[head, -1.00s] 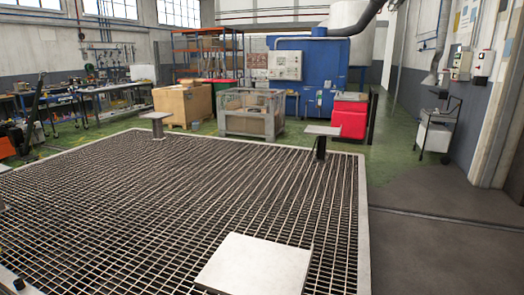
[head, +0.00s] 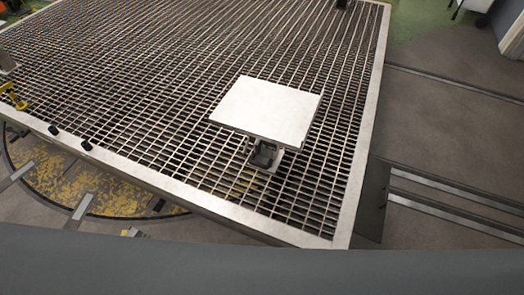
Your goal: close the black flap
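No black flap can be made out for sure in the head view. Two small black pieces, one of them here (head: 86,145), sit on the front left edge of the grating's pale frame. A dark flat plate (head: 372,205) lies on the floor just right of the frame's near corner. I cannot tell whether any of these is the flap. Neither of my grippers is in view.
A large metal grating (head: 180,75) fills the middle. A pale square plate (head: 267,108) stands on a short post on it. Yellow parts (head: 12,95) are at the far left. A round, yellow-flecked floor area (head: 75,185) lies lower left. Floor rails (head: 450,190) run at right.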

